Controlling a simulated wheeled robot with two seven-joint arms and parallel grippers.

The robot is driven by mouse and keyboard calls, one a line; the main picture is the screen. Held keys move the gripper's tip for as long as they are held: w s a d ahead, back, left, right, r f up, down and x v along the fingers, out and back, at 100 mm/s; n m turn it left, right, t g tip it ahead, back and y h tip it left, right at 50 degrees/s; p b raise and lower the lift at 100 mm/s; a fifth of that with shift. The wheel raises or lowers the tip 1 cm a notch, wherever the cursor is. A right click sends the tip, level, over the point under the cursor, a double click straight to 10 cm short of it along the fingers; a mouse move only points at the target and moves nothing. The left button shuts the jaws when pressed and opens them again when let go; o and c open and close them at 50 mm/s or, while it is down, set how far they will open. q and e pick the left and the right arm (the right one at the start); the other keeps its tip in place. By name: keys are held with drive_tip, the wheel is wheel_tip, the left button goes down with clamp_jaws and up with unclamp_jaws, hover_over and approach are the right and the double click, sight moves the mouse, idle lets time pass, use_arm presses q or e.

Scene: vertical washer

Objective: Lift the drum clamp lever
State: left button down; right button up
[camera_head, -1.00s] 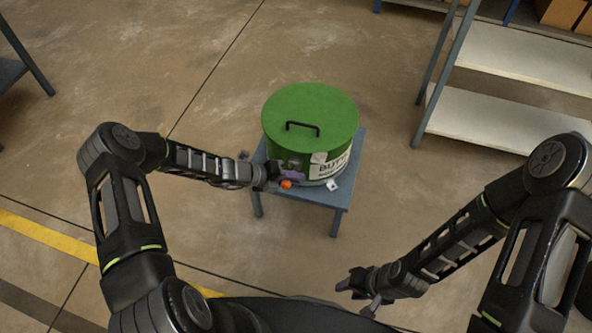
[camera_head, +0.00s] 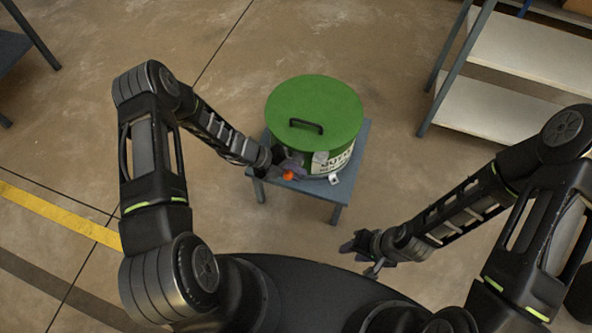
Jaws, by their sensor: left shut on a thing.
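A green drum (camera_head: 314,112) with a black lid handle (camera_head: 306,126) and a white label stands on a small blue-grey table. My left gripper (camera_head: 285,168) is at the drum's front left side, shut on the drum clamp lever, whose orange end (camera_head: 288,175) shows just below the fingers. The rest of the lever is hidden by the gripper. My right gripper (camera_head: 360,250) hangs empty, low and to the right, well apart from the drum; its fingers look spread.
The small table (camera_head: 318,188) has a little bare top in front of the drum. A metal shelf unit (camera_head: 505,100) stands at the right. Another table (camera_head: 14,48) is at the far left. The floor between is clear.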

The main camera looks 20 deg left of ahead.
use_arm(q)
drive_tip(key=c, duration=1.4)
unclamp_jaws()
drive_tip(key=shift+s+d+r, duration=0.1)
drive_tip(key=shift+s+d, duration=0.25)
drive_tip(key=shift+d, duration=0.25)
drive_tip(key=shift+c, duration=0.2)
drive_tip(key=shift+o, duration=1.3)
drive_tip(key=shift+a, duration=0.1)
drive_tip(key=shift+w+a, duration=0.1)
drive_tip(key=shift+a, duration=0.1)
drive_tip(key=v, duration=0.7)
drive_tip(key=shift+a+r, duration=0.2)
drive_tip(key=shift+r, duration=0.05)
drive_tip(key=shift+a, duration=0.1)
